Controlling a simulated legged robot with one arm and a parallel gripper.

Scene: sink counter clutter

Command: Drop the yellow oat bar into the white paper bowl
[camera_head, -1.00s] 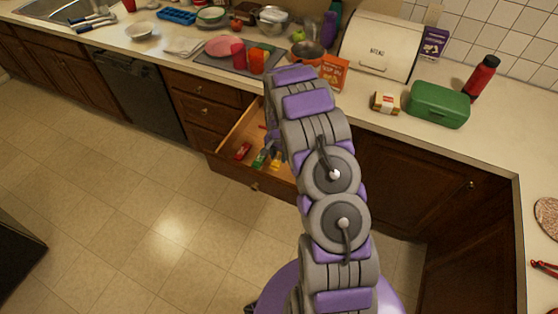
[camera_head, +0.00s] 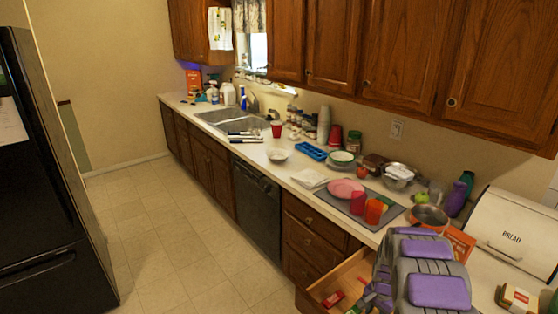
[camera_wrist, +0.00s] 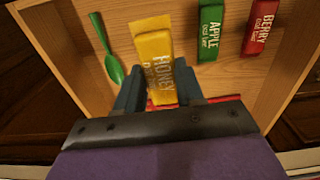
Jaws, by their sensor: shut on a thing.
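The yellow oat bar (camera_wrist: 154,55), labelled honey, is between the fingers of my gripper (camera_wrist: 160,88) in the wrist view. My gripper is shut on it, inside an open wooden drawer (camera_head: 347,278). My arm covers much of the drawer in the head view, and the bar cannot be made out there. The white paper bowl (camera_head: 278,155) stands upright on the counter above the dishwasher, to the left of the drawer and well apart from my gripper.
A green apple oat bar (camera_wrist: 210,30), a red berry oat bar (camera_wrist: 261,27) and a green spoon (camera_wrist: 107,50) lie in the drawer. Red cups (camera_head: 358,203), a pink plate (camera_head: 345,188) and a white cloth (camera_head: 311,178) are on the counter.

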